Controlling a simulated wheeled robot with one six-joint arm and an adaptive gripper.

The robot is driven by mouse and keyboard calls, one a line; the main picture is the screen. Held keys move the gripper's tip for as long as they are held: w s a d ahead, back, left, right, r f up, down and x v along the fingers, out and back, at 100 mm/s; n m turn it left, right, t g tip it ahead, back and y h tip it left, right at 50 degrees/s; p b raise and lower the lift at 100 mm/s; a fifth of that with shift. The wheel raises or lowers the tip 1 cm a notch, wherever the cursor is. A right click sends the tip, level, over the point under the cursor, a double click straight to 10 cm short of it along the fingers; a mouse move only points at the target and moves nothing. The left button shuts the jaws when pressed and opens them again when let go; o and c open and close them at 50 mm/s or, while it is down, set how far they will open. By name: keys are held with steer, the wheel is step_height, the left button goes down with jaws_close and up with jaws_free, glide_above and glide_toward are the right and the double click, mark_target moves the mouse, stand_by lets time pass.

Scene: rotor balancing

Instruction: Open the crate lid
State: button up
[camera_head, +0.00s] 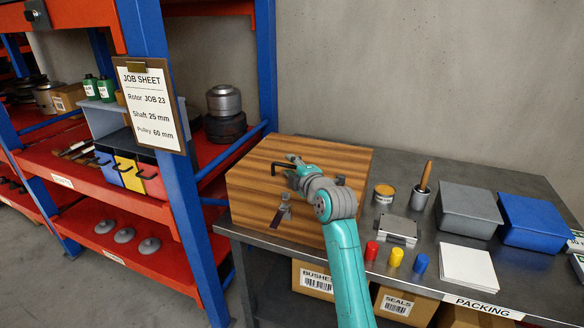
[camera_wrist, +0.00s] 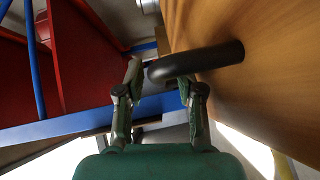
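The wooden crate (camera_head: 250,180) with striped grain stands on the left end of the grey bench, and its lid looks shut. A black bar handle (camera_head: 276,168) stands out from its wood; it also shows as a thick curved bar in the wrist view (camera_wrist: 210,60). A metal latch (camera_head: 285,210) with a dark strap is on the near part of the crate. My gripper (camera_head: 295,165) is at the handle. In the wrist view its fingers (camera_wrist: 160,88) are apart, with the handle's bend between and just beyond the tips. I see no clear grip on it.
Right of the crate are a tin (camera_head: 384,193), a cup with a wooden-handled tool (camera_head: 422,195), a grey case (camera_head: 396,231) and small coloured cylinders (camera_head: 396,258). Grey (camera_head: 468,208) and blue (camera_head: 540,222) bins stand farther right. A blue rack post (camera_head: 265,65) is close on the left.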

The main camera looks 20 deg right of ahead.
jaws_close()
steer(key=shift+r, duration=0.1)
